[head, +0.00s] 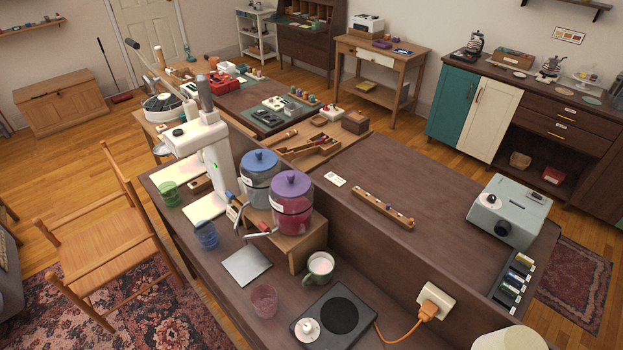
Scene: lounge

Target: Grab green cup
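A small green see-through cup (169,193) stands upright near the left edge of the long dark wooden counter (228,285). It is beside a pale sheet and a white upright machine (215,160). A blue cup (206,235) of similar shape stands nearer, to its right. A pink cup (264,301) stands further forward, near the counter's front. A grey-green mug (319,268) with a handle and pale contents stands by the wooden stand. Neither of my grippers can be made out in the head view.
Two lidded jars, blue (260,180) and red with a purple lid (292,203), stand on a wooden stand (298,247). A black hot plate (340,318) lies in front. A wooden chair (110,245) stands beside the counter's left side. A grey square (247,265) lies near the blue cup.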

